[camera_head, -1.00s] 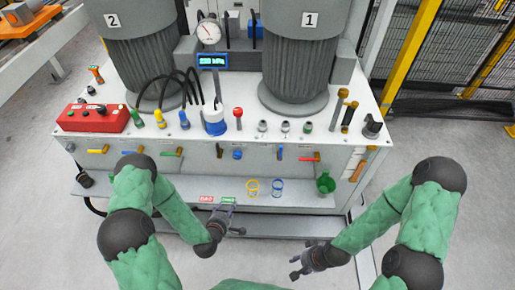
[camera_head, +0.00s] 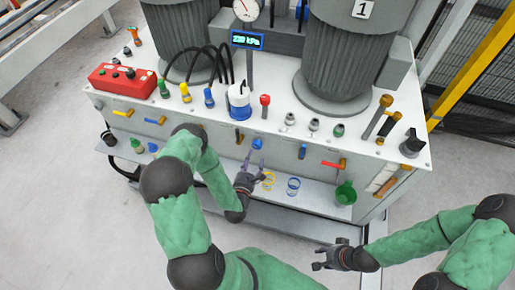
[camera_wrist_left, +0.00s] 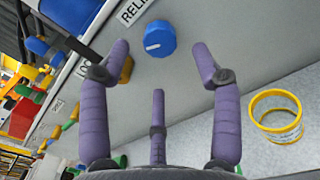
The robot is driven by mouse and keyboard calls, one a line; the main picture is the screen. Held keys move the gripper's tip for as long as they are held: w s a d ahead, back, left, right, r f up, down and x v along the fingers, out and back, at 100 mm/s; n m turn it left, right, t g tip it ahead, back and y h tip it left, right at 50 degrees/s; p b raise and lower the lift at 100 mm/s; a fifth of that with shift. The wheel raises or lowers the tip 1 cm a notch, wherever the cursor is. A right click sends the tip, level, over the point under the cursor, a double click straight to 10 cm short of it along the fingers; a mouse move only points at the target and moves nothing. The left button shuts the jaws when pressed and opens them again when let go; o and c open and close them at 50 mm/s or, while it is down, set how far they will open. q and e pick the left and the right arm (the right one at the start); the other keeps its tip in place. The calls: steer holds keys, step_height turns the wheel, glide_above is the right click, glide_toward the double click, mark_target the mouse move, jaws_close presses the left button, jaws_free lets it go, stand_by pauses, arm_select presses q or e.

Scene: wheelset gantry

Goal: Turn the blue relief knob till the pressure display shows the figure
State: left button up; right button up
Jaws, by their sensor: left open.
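The blue relief knob (camera_head: 257,143) is on the cabinet's front panel. In the left wrist view the knob (camera_wrist_left: 160,38) has a white pointer mark and lies ahead of the fingertips, below a partly visible "RELI..." label. My left gripper (camera_head: 254,163) is open and empty just below the knob in the head view; in the left wrist view its purple fingers (camera_wrist_left: 168,52) are spread and do not visibly touch it. The blue pressure display (camera_head: 247,40) seems to read 220 kPa, in small figures. My right gripper (camera_head: 322,257) is open and empty, away from the panel.
Yellow (camera_head: 122,113), blue (camera_head: 155,121) and red (camera_head: 333,164) handles stick out of the front panel. A lower shelf holds a yellow ring (camera_head: 268,181), a blue ring (camera_head: 293,186) and a green cup (camera_head: 345,193). A red control box (camera_head: 122,78) stands on top.

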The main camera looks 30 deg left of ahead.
mark_target(256, 147)
arm_select(q)
steer(key=shift+b+x, duration=0.45)
steer(key=shift+x, duration=2.6)
steer(key=c, duration=1.1)
